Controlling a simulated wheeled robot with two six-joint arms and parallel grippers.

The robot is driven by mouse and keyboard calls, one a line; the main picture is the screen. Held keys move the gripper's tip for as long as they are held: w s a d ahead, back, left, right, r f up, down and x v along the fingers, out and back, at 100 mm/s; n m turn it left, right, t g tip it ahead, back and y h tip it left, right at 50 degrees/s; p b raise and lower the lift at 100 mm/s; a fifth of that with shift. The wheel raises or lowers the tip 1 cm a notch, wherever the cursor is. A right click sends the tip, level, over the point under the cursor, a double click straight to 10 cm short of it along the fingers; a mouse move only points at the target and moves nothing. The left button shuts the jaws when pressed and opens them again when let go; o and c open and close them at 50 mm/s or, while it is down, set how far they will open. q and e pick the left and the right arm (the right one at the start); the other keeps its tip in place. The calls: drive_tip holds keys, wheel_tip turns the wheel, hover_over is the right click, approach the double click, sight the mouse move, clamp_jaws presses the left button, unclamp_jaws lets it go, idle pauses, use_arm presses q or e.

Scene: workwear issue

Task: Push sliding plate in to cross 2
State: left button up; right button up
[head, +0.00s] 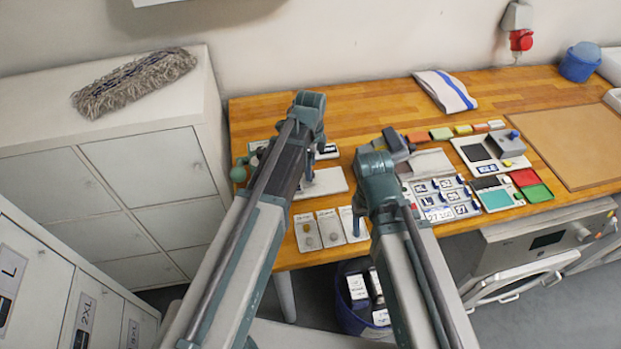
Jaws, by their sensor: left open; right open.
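I cannot tell for sure which thing is the sliding plate, and no cross mark is legible. One candidate is the small device at the right of the bench, with a pale base (515,163), a dark square plate (477,152) and a grey block with a blue knob (508,141). A flat white plate (325,184) also lies near the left arm. My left gripper (307,172) is open, mostly hidden behind its own arm, over the left part of the bench. My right gripper (358,224) is open, largely hidden by its wrist, near several small cards (331,228).
The wooden bench (370,105) has free room at the back left. A tray of labelled tiles (441,199), coloured pads (530,186) and a brown board (578,148) fill the right. A blue bin (355,317) stands below the front edge. White lockers (150,165) stand left.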

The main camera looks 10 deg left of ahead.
use_arm(q)
wheel_tip(320, 180, down, 2)
drive_tip(key=shift+f+b, duration=0.15)
drive_tip(key=shift+b, duration=0.5)
clamp_jaws()
idle(1.0)
